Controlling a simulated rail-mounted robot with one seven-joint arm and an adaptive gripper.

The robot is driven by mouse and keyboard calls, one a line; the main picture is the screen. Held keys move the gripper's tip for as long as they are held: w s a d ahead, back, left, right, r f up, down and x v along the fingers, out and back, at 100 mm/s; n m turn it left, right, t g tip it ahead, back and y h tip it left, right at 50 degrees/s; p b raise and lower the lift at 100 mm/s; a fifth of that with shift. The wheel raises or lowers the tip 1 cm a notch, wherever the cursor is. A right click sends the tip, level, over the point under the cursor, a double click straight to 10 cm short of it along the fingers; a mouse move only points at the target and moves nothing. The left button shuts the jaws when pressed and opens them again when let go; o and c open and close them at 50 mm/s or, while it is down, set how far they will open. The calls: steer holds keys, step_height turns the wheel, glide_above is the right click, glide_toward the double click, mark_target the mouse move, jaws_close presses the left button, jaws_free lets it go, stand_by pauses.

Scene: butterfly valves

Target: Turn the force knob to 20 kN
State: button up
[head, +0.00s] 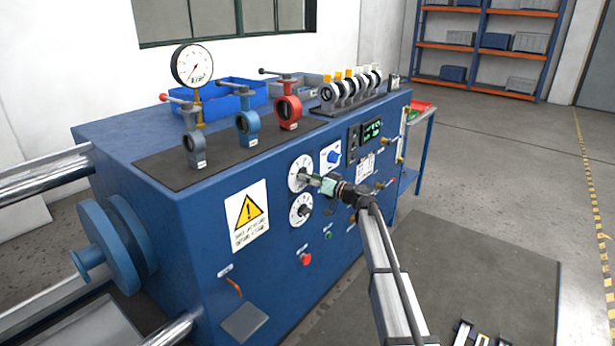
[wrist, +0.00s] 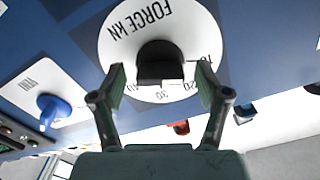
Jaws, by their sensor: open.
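The force dial (wrist: 128,40) is a white disc marked "FORCE kN" and fills the upper middle of the wrist view, where it looks upside down. Its black knob (wrist: 160,60) sits at the dial's centre, near the printed marks 40, 30, 20 and 10. I cannot read a pointer on the knob. My gripper (wrist: 160,76) is open, with one finger on each side of the knob and visible gaps between. In the head view the force dial (head: 296,172) is the upper white dial on the blue panel, and my gripper (head: 318,183) is right at it, hiding its right side.
A second white dial (head: 301,209) sits just below. A blue knob on a white plate (head: 331,156) is to the upper right, also in the wrist view (wrist: 48,108). A red button (head: 305,259) is lower down. Valves (head: 247,122) stand on the bench top.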

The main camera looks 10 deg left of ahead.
steer(key=shift+w+a, duration=0.3)
steer(key=shift+a, duration=0.15)
steer(key=c, duration=1.2)
steer(key=shift+o, duration=0.2)
